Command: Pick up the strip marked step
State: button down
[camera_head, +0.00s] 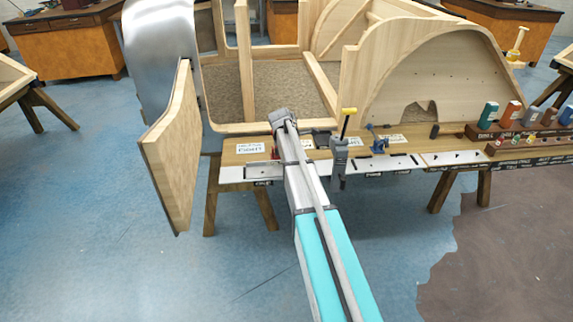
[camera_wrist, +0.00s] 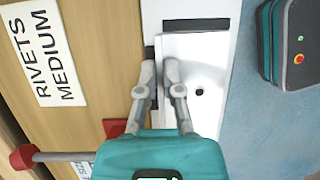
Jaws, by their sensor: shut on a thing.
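In the wrist view my gripper (camera_wrist: 159,72) has its two fingertips close together at the inner edge of a pale strip (camera_wrist: 198,75) with a dark round hole. The fingers close on the strip's edge; the strip lies at or just above the white front ledge of the bench. I cannot read the word step on it. In the head view my arm reaches to the bench's front edge and hides the fingers. White strips (camera_head: 400,162) with dark marks lie along that ledge, above small black labels too blurred to read with certainty.
A card reading RIVETS MEDIUM (camera_wrist: 47,57) and a red-ended bar clamp (camera_wrist: 60,156) lie beside my gripper. A yellow-handled grey tool (camera_head: 340,155) stands just right of my arm. A wooden bodyframe (camera_head: 400,45) rises behind; a wooden panel (camera_head: 175,150) hangs left. Bottles (camera_head: 511,115) stand right.

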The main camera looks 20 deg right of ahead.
jog(key=shift+r, duration=0.15)
jog(key=shift+r+p, duration=0.65)
jog(key=shift+p, duration=0.15)
jog(key=s+a, duration=0.2)
jog(key=s, duration=0.6)
jog(key=s+a, duration=0.3)
jog(key=s, duration=0.6)
jog(key=shift+s, duration=0.15)
notch_tip(320, 180, up, 6)
jog(key=p, duration=0.6)
dwell(0.5)
